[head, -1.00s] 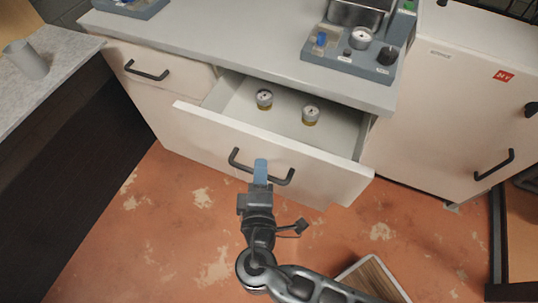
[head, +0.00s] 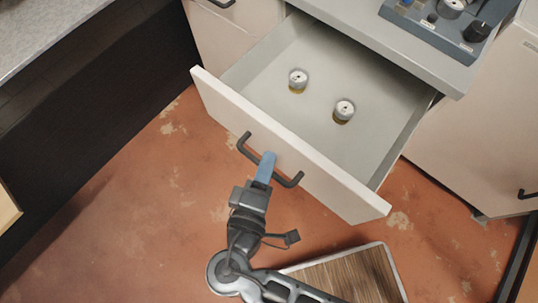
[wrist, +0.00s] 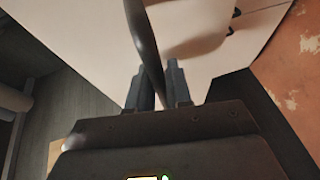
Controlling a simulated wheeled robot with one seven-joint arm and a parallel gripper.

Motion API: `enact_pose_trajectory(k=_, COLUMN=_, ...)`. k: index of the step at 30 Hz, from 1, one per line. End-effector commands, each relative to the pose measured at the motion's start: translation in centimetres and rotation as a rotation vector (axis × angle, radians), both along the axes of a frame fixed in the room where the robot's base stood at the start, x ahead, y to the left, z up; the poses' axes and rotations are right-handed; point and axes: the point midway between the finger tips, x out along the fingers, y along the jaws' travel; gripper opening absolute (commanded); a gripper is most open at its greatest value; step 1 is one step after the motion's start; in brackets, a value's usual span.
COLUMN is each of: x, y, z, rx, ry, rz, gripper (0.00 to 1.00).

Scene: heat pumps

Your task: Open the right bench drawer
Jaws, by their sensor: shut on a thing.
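The right bench drawer (head: 270,135) is pulled well out from under the bench top. Its white front carries a dark bar handle (head: 290,181). My gripper (head: 265,168) is shut on the handle near its middle. In the wrist view, the handle (wrist: 142,35) runs down between the two fingers of my gripper (wrist: 161,88). Two small round gauges, a left one (head: 298,79) and a right one (head: 344,109), stand on the drawer floor.
A dark cabinet (head: 90,120) stands at left. A wood-topped board (head: 350,277) is on the floor at the bottom. Worn orange floor is clear in front of the drawer.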

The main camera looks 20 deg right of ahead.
Motion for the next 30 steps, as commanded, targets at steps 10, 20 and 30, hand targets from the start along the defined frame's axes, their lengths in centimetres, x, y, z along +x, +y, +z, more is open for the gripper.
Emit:
enact_pose_trajectory(k=10, x=0.0, y=-0.1, z=-0.1, rx=0.000, ry=0.002, rz=-0.001, gripper=0.25)
enact_pose_trajectory(k=20, x=-1.4, y=0.9, z=0.2, rx=0.000, ry=0.001, rz=0.002, gripper=0.25)
enact_pose_trajectory(k=30, x=-5.7, y=3.5, z=1.1, rx=0.000, ry=0.001, rz=0.002, gripper=0.25)
